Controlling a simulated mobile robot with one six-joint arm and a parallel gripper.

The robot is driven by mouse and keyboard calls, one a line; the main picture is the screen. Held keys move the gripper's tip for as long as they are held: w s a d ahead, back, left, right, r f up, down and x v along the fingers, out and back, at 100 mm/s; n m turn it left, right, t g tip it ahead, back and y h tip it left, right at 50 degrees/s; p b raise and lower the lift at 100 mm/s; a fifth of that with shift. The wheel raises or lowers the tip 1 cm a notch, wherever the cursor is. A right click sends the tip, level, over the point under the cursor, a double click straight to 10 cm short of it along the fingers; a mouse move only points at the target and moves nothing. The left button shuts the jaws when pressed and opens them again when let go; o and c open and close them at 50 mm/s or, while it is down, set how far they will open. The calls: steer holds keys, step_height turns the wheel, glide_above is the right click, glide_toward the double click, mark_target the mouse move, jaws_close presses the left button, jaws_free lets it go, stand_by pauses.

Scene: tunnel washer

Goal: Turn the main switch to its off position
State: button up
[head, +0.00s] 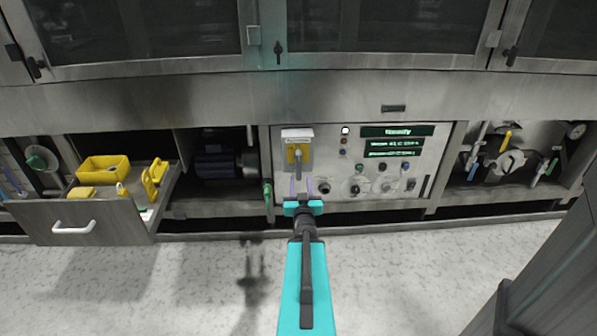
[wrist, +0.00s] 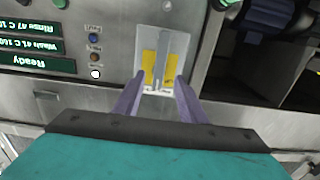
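The main switch (head: 291,153) is a yellow plate with a grey handle, under a pale label, at the left of the control panel. Its handle looks upright in the head view. In the wrist view, which is upside down, the switch (wrist: 149,64) shows ahead of my fingertips, with the grey handle running between two yellow areas. My gripper (head: 301,185) has two purple fingers spread apart with nothing between them. In the head view it is just below the switch. In the wrist view the fingers (wrist: 155,82) flank the plate's labelled edge; I cannot tell whether they touch.
The control panel (head: 435,150) has lit green displays, buttons and knobs right of the switch. An open drawer (head: 100,222) with yellow items juts out at the left. A green-handled valve (head: 268,195) is close left of the gripper. A grey cabinet (head: 545,270) stands at the right. The floor between is clear.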

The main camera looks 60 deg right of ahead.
mark_target(299, 167)
steer(key=shift+b+x, duration=1.9)
steer(key=shift+x, duration=3.2)
jaws_close()
